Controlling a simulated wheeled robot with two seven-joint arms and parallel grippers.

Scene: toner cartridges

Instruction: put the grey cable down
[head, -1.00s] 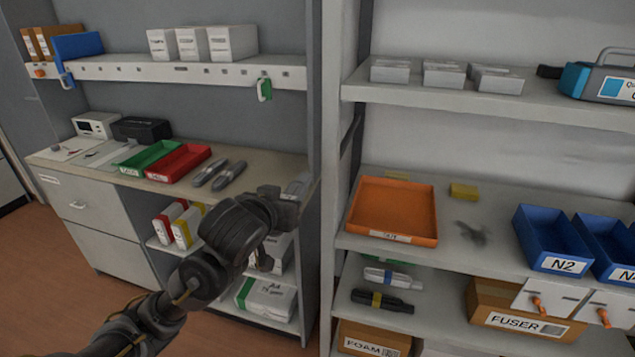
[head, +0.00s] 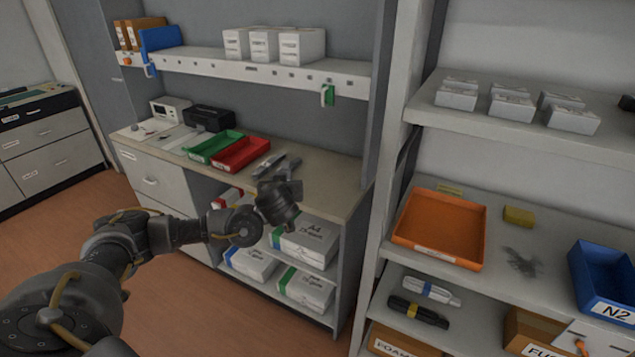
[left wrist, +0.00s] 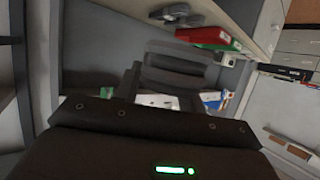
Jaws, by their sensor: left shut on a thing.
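My left gripper (head: 292,188) is in front of the counter's right part, at about the height of its edge in the head view. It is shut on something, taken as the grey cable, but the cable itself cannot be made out. In the left wrist view the dark gripper parts (left wrist: 172,75) are blurred and hide what is between the fingers. My right gripper is not in view.
The counter (head: 325,190) holds a green tray (head: 213,147), a red tray (head: 240,154) and dark grey cartridges (head: 270,165) partly behind my gripper. Its right end looks clear. Paper packs (head: 305,240) lie below. An orange tray (head: 440,228) stands on the right rack.

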